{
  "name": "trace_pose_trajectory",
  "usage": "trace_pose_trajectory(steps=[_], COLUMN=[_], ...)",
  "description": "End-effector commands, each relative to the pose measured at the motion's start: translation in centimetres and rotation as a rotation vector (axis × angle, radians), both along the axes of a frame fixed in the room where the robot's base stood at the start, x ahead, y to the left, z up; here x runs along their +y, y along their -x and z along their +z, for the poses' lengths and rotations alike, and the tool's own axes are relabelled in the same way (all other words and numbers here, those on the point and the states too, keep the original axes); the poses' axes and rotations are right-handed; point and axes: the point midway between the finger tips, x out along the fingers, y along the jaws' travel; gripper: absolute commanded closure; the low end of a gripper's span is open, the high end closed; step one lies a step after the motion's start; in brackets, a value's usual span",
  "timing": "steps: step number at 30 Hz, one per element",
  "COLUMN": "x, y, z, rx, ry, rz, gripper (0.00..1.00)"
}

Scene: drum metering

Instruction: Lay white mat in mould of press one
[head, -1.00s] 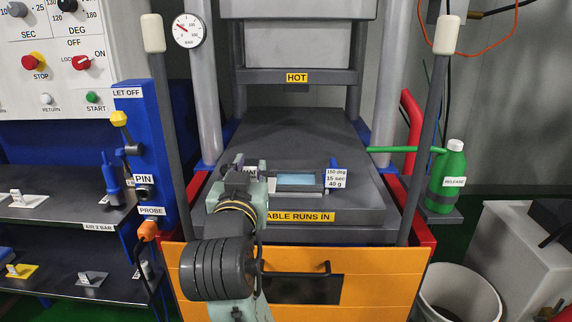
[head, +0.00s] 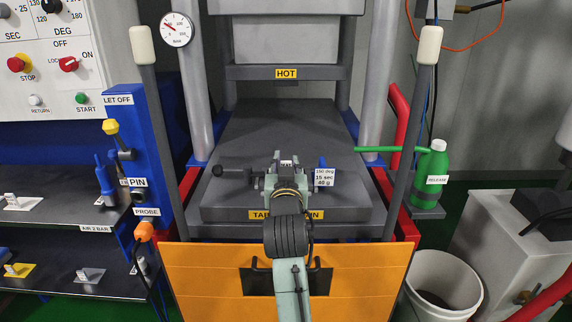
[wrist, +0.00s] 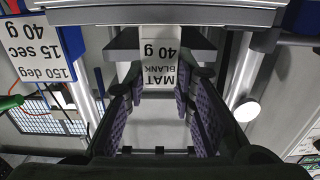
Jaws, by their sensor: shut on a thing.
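My gripper (head: 284,172) is in front of the press table, over the mould's place. In the wrist view my gripper (wrist: 160,92) has its two purple-padded fingers on either side of the white mat's tag (wrist: 164,62), which reads MAT BLANK 40 g upside down. It is shut on the white mat; the tag's top also shows in the head view (head: 287,162). The mould is mostly hidden behind my gripper; its dark handle (head: 234,172) sticks out to the left. Whether the mat touches the mould cannot be told.
A settings card (head: 324,178) stands right of my gripper. The grey press table (head: 285,125) is bare behind, under the HOT plate (head: 287,73). Grey posts flank it. A green RELEASE bottle (head: 433,168) stands at right, a blue PIN and PROBE post (head: 136,165) at left.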

Motion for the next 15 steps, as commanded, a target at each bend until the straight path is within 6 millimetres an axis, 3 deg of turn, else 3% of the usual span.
trace_pose_trajectory(steps=[8,9,15], x=[0.02,0.02,0.03], y=[0.03,0.03,0.04], z=[-0.62,-0.63,-0.59], rx=[0.001,0.001,0.001], ry=[0.001,0.001,0.001], rz=[0.000,0.000,0.000], gripper=[1.00,0.75,0.61])
